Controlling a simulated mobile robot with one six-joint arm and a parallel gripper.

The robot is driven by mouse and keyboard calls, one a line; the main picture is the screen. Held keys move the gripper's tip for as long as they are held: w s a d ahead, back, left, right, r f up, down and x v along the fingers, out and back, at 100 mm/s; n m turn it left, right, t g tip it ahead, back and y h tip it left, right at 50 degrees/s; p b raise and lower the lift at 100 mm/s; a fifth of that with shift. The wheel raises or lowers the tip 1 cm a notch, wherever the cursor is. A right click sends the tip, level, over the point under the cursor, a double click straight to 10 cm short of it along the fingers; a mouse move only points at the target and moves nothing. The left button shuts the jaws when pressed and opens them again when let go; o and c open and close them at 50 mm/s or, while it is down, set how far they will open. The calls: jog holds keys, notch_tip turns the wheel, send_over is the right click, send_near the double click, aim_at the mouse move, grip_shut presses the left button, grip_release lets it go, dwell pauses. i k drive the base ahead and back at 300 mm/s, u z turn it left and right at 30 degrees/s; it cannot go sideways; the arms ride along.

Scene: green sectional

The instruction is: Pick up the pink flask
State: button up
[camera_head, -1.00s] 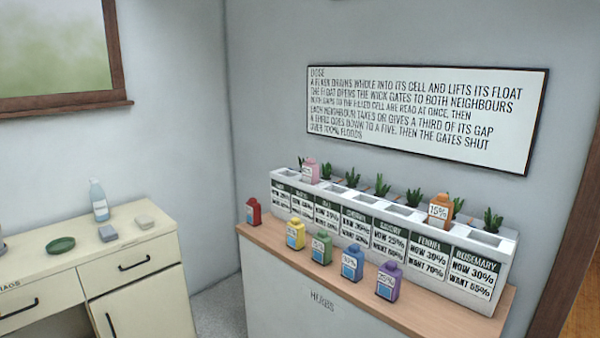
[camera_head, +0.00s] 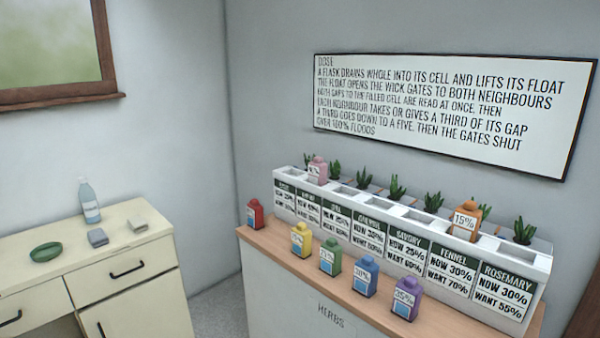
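The pink flask (camera_head: 318,170) stands upright at the back left of the white planter (camera_head: 537,268), in or on one of its left cells; its lower part is partly hidden by the planter's front. It has a white label whose number is too small to read surely. My gripper is not in view.
Red (camera_head: 255,214), yellow (camera_head: 301,239), green (camera_head: 331,256), blue (camera_head: 365,276) and purple (camera_head: 407,298) flasks stand along the wooden counter's front. An orange flask (camera_head: 465,220) stands at the planter's right. A cream cabinet (camera_head: 125,268) stands left, with floor between.

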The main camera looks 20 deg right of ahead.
aim_at(318, 170)
jog(key=u, duration=0.75)
jog(key=i, duration=1)
jog(key=u, duration=0.5)
